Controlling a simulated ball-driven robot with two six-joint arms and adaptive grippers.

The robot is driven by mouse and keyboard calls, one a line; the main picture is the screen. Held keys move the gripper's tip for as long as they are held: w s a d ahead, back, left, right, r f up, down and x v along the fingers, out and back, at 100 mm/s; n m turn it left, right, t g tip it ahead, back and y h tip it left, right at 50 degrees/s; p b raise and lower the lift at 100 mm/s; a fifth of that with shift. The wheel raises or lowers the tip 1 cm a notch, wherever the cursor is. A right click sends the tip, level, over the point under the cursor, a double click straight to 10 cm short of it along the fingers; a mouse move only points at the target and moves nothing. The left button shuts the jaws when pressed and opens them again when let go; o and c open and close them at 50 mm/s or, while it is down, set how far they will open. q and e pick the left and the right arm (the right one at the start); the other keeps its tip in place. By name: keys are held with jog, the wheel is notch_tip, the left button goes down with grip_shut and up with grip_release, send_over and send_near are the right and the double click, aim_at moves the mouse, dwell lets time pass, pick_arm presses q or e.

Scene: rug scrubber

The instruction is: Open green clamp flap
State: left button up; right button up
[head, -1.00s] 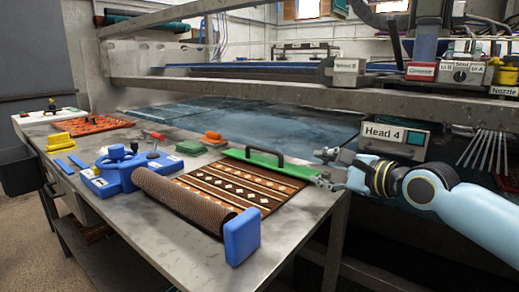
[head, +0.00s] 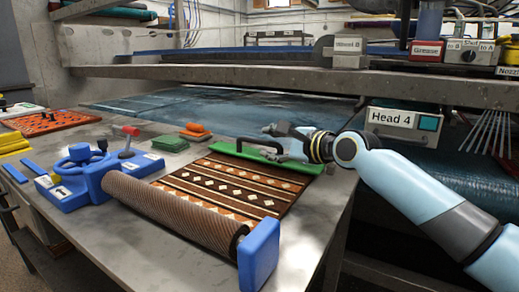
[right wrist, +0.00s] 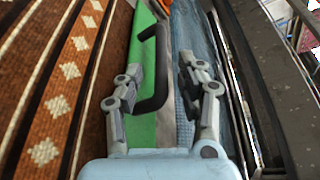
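The green clamp flap (head: 310,166) lies flat along the far edge of the patterned rug (head: 225,185). Its black handle (head: 255,142) arches above it. The flap (right wrist: 142,50) and handle (right wrist: 160,85) also show in the right wrist view. My right gripper (head: 275,141) is over the right part of the flap, at the handle. In the right wrist view the gripper (right wrist: 160,66) is open, with the handle between its fingers; a gap shows between the handle and the right finger. Contact with the left finger cannot be told. My left gripper is not in view.
A brown roller (head: 175,210) with blue end blocks lies along the rug's near side. A blue wheel unit (head: 80,165), green block (head: 170,143) and orange brush (head: 195,132) sit to the left. A grey beam (head: 250,78) crosses behind the table.

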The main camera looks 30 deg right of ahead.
aim_at(266, 143)
jog(key=x, duration=0.3)
jog(key=shift+f+b, duration=0.1)
jog(key=shift+b, duration=0.25)
jog(key=shift+w, duration=0.35)
jog(key=shift+w+a, duration=0.15)
jog(key=shift+w, duration=0.1)
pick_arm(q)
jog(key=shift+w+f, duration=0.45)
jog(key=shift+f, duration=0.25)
pick_arm(e)
grip_shut()
jog(key=shift+f, duration=0.1)
